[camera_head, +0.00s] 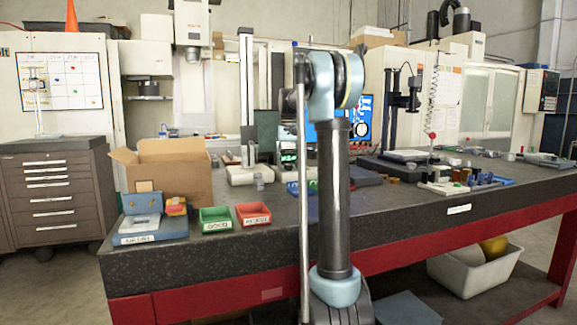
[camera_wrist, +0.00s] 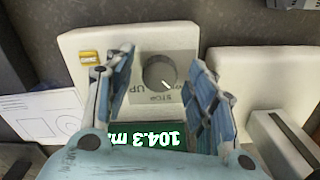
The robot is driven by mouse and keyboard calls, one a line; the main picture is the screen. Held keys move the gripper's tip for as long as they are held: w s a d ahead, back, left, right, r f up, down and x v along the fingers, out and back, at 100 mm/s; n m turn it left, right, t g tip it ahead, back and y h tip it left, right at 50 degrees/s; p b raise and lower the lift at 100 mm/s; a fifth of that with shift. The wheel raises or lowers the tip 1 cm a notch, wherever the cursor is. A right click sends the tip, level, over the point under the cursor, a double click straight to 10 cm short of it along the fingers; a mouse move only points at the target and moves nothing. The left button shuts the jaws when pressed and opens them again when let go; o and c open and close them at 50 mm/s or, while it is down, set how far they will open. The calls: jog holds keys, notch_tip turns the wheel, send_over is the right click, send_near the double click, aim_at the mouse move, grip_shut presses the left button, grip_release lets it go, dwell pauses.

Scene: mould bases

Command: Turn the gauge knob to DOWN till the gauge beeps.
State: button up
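The gauge knob (camera_wrist: 159,72) is a round grey dial on a grey plate of the white gauge base (camera_wrist: 80,42), in the wrist view. Its white mark points to the lower right, between the STOP label and the right side. UP reads at its left; lettering at its right is mostly hidden by a finger. The green display (camera_wrist: 150,137) shows upside-down digits, 104.3, with the unit partly covered. My gripper (camera_wrist: 160,58) is open, its blue fingers on either side of the knob with visible gaps.
A cardboard box (camera_head: 172,168), a green bin (camera_head: 215,218) and a red bin (camera_head: 253,214) sit left on the dark bench (camera_head: 170,262). A white block (camera_wrist: 262,75) lies right of the gauge base in the wrist view. Several small parts lie on the bench's right.

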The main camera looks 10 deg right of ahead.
notch_tip(320, 180, up, 12)
dwell(0.7)
jog(key=shift+f, duration=0.1)
